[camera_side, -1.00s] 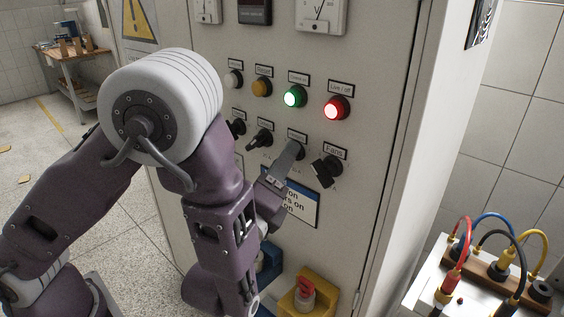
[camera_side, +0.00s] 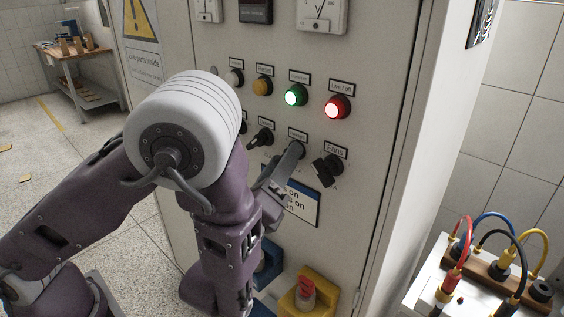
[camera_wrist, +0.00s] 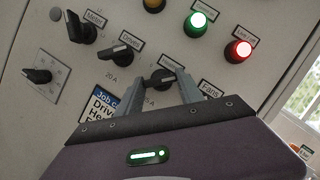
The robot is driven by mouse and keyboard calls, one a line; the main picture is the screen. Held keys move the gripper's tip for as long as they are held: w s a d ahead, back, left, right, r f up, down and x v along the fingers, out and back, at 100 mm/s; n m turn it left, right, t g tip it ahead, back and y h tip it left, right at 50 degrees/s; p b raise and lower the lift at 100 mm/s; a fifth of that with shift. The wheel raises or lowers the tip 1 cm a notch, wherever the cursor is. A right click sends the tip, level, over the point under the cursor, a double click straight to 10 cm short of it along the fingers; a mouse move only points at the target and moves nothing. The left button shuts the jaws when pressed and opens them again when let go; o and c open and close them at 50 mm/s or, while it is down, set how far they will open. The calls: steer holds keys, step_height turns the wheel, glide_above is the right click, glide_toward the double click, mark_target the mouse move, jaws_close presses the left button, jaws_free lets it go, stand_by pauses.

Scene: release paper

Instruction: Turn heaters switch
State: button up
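The heaters switch (camera_wrist: 162,77) is a black rotary knob under a "Heaters" label in the lower row of the cabinet panel. In the wrist view the two grey fingers of my gripper (camera_wrist: 166,85) stand apart, one on each side of this knob. I cannot tell whether they touch it. In the side view my gripper (camera_side: 288,152) reaches the panel just below the heaters label and its fingers hide most of the knob.
The black fans switch (camera_side: 327,170) is close to the right of my fingers, and another black switch (camera_side: 261,137) is to the left. Green (camera_side: 295,95) and red (camera_side: 338,107) lit buttons are above. A yellow box (camera_side: 305,297) with a red knob is lower down.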

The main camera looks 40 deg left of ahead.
steer(key=o, duration=0.4)
steer(key=v, duration=0.7)
